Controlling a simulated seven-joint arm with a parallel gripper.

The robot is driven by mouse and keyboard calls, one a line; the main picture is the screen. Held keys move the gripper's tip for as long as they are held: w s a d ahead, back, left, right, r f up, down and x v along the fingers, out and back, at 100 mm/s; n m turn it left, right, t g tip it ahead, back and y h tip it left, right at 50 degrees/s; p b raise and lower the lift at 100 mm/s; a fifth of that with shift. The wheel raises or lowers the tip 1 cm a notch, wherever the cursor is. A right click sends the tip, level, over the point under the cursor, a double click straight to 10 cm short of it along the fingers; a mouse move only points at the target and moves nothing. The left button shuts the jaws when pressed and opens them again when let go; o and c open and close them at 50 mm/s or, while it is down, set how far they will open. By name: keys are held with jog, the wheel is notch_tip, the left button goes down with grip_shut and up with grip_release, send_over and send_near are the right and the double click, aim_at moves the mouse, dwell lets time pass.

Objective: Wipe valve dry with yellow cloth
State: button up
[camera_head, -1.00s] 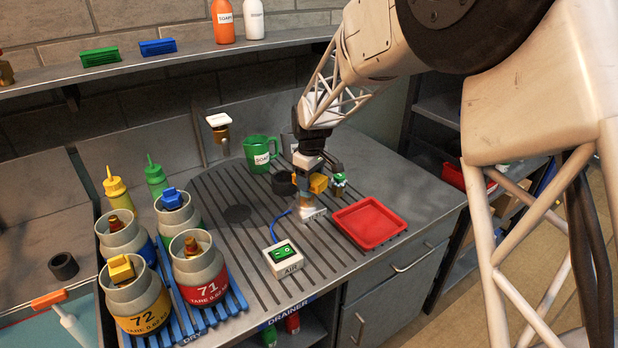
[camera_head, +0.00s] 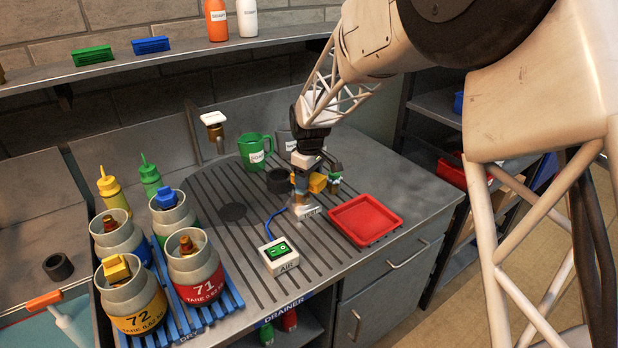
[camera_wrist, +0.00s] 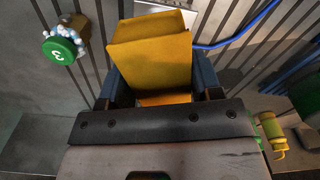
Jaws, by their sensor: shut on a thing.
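My gripper (camera_head: 308,184) is low over the grooved drainer and shut on the folded yellow cloth (camera_head: 317,183). In the wrist view the cloth (camera_wrist: 150,55) stands up between the two blue-grey fingers. A brass valve with a green cap (camera_head: 334,181) is just right of the cloth in the head view. In the wrist view the valve (camera_wrist: 62,46) lies to the left, apart from the cloth, with white-blue foam or drops around its body. Its lower part is hard to make out.
A red tray (camera_head: 365,220) lies right of my gripper. A white air switch box (camera_head: 279,256) with a blue hose is in front. A dark ring (camera_head: 280,181) and green jug (camera_head: 254,151) stand behind left. Cylinders with valves (camera_head: 195,270) crowd the left.

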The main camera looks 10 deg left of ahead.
jog(key=shift+w+a, duration=0.2)
jog(key=shift+a, duration=0.35)
jog(key=shift+a+f, duration=0.15)
jog(key=shift+a, duration=0.05)
jog(key=shift+f, duration=0.1)
jog(key=shift+w+r, duration=0.1)
jog(key=shift+r, duration=1.05)
jog(key=shift+r, duration=1.5)
jog(key=shift+w+d, duration=0.1)
